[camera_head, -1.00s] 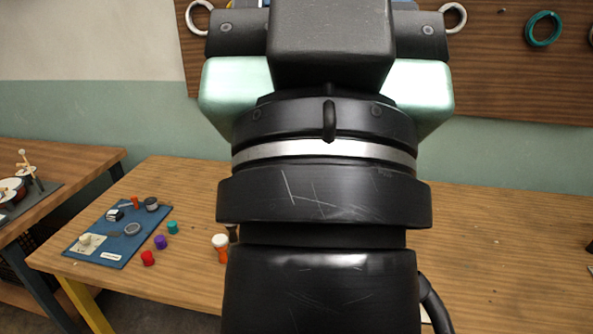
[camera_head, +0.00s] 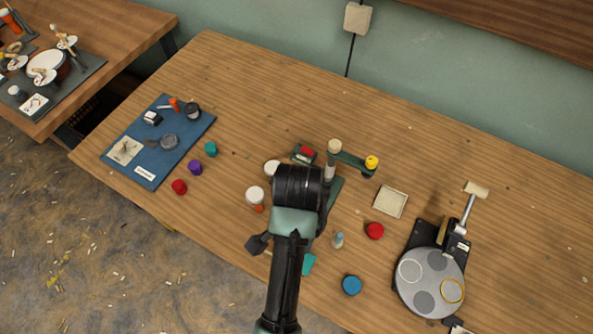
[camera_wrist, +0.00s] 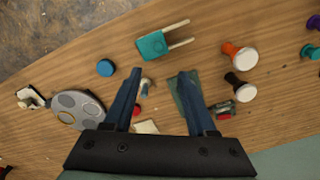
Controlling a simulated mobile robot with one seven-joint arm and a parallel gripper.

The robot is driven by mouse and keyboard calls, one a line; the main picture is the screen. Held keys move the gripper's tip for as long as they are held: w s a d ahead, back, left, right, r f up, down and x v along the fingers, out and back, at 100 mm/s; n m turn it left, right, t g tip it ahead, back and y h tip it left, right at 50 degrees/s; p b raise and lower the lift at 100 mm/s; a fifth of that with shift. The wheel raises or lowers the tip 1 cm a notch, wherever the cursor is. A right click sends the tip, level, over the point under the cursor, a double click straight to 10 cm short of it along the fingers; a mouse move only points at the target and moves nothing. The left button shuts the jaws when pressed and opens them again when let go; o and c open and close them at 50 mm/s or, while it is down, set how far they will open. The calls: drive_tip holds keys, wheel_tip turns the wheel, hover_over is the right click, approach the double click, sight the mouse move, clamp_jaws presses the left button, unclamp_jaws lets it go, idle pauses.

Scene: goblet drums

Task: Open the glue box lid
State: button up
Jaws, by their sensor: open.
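I cannot tell for certain which item is the glue box. A small dark green box with a red top (camera_head: 303,153) stands behind my arm in the head view; it seems to show in the wrist view beside the right finger (camera_wrist: 223,108). A teal block with two pale prongs (camera_wrist: 152,45) lies beyond the fingertips, and its teal part (camera_head: 308,264) is partly hidden by my arm in the head view. My gripper (camera_wrist: 161,73) is open and empty above the table, with a small pale bottle (camera_wrist: 147,84) and a dark green plate (camera_wrist: 187,92) below it.
A round grey plate device (camera_head: 430,281) stands at right. A beige tray (camera_head: 390,201), blue disc (camera_head: 351,285) and red disc (camera_head: 374,231) lie nearer. A blue mat (camera_head: 190,140) with small parts lies left. The right back of the table (camera_head: 510,170) is clear.

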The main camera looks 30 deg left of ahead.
wheel_tip(320, 180, down, 13)
drive_tip(key=shift+s+r, duration=0.1)
drive_tip(key=shift+s, duration=0.05)
idle(0.4)
clamp_jaws()
drive_tip(key=shift+a, duration=0.1)
idle(1.2)
